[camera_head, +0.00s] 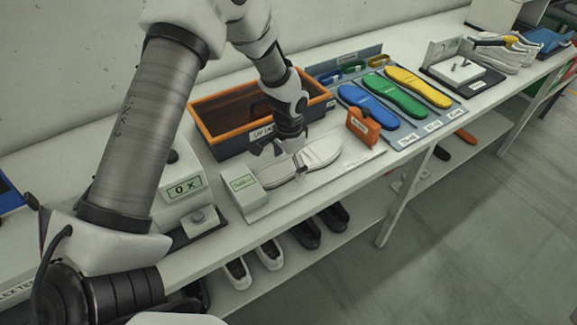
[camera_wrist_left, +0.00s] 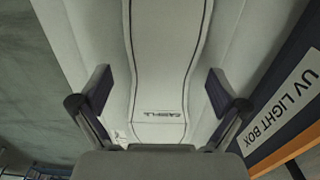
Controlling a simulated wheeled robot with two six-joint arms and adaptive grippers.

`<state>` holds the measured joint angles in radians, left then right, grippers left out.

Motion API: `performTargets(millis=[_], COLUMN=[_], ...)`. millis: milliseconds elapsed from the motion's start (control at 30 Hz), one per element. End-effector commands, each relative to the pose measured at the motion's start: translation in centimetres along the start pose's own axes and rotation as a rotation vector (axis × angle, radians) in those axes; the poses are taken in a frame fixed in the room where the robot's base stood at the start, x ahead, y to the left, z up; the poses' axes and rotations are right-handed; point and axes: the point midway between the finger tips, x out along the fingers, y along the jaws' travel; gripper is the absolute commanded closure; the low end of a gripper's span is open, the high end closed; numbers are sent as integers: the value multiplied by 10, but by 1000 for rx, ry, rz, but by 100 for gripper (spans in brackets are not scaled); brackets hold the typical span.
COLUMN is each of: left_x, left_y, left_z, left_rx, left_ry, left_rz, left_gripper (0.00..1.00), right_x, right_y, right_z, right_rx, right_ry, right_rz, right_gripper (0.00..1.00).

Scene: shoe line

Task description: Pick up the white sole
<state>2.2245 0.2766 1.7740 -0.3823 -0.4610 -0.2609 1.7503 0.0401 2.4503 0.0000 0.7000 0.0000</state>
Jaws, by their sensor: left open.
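The white sole (camera_head: 321,153) lies on a white board on the bench, in front of the orange-rimmed UV light box. In the left wrist view a long white sole (camera_wrist_left: 165,60) with a dark outline and small lettering runs between the two open fingers of my left gripper (camera_wrist_left: 162,90). I cannot tell how far above it the fingertips are. My right gripper is not in view.
The UV light box (camera_head: 240,138) stands close behind the gripper. Blue, green and yellow insoles (camera_head: 398,98) lie farther right. Shoes (camera_head: 269,253) stand on the lower shelf.

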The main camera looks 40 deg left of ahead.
Motion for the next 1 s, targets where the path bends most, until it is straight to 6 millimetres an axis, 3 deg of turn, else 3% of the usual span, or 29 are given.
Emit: performTargets(millis=[100, 133, 300, 333, 667, 767, 1000], left_x=[0, 0, 0, 0, -4, -17, -75], left_y=[0, 0, 0, 0, 0, 0, -1], left_z=[0, 0, 0, 0, 0, -1, -1], left_rx=[0, 0, 0, 0, -1, -1, -2], left_ry=[1, 0, 0, 0, 1, 4, 5], left_rz=[0, 0, 0, 0, 0, -1, -2], left_gripper=[2, 9, 69, 76, 76, 76, 76], right_x=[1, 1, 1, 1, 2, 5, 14], right_y=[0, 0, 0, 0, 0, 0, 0], right_z=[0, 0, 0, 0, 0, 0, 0], right_rx=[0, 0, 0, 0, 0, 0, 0], right_ry=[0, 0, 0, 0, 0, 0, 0], right_rz=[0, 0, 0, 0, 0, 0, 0], right_gripper=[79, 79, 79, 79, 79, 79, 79])
